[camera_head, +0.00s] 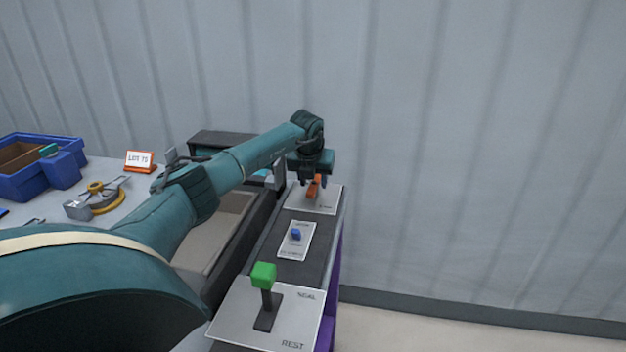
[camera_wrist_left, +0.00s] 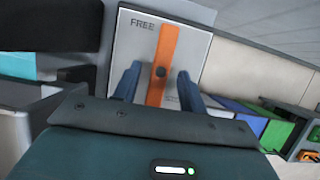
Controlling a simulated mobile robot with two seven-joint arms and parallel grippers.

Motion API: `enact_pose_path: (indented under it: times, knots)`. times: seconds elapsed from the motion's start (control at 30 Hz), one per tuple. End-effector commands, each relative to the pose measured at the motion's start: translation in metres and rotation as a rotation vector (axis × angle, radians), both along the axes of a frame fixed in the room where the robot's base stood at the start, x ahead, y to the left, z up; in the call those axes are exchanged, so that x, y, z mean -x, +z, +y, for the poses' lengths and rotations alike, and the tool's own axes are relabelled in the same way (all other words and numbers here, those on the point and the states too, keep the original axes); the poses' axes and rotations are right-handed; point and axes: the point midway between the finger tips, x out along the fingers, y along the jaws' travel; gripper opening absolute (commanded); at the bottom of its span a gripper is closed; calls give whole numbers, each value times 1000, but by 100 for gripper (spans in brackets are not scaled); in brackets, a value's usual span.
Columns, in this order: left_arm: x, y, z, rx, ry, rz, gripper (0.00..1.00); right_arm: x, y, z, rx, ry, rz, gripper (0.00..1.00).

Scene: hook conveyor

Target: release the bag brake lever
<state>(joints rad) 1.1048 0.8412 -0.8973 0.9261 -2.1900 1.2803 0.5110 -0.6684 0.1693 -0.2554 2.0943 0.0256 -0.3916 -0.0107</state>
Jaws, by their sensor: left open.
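The orange lever (camera_head: 313,187) sits on a pale plate (camera_head: 327,201) at the far end of the dark ledge. In the left wrist view the lever (camera_wrist_left: 163,60) is a long orange bar with a dark pivot, on the plate (camera_wrist_left: 130,45) with the word FREE near its upper left. My left gripper (camera_head: 314,180) is over the lever. In the left wrist view its two blue-grey fingers (camera_wrist_left: 157,82) are open, one on each side of the lever's lower part, with visible gaps. The lower end of the lever is hidden by the gripper body. My right gripper is not in view.
Nearer on the ledge are a blue switch (camera_head: 296,234) on a small plate and a green-topped lever (camera_head: 264,276) marked SEAL and REST. A blue bin (camera_head: 38,180), a LOT 75 sign (camera_head: 140,160) and a yellow-ringed device (camera_head: 105,197) stand on the left table. The right side is open floor.

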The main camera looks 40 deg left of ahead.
Motion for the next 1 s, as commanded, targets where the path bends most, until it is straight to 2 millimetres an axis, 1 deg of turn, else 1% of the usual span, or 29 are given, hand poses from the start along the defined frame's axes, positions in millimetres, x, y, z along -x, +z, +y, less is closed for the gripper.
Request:
enact_pose_path:
  times: [0.17, 0.27, 0.37, 0.6, 0.7, 0.83, 1.0]
  knots:
    - [1, 2, 0, 0, -1, -1, 42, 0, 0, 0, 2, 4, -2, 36]
    - [4, 11, -2, 0, -2, -1, 42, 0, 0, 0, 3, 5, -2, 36]
    - [10, 27, -5, -1, -2, -3, 42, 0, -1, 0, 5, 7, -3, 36]
    - [28, 78, -16, -1, -2, -5, 42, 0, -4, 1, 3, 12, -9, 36]
    - [34, 95, -19, -2, -1, -4, 42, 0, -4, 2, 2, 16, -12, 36]
    - [40, 112, -23, 0, 0, -1, 42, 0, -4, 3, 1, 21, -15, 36]
    - [44, 121, -25, 0, 1, 0, 42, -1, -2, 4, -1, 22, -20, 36]
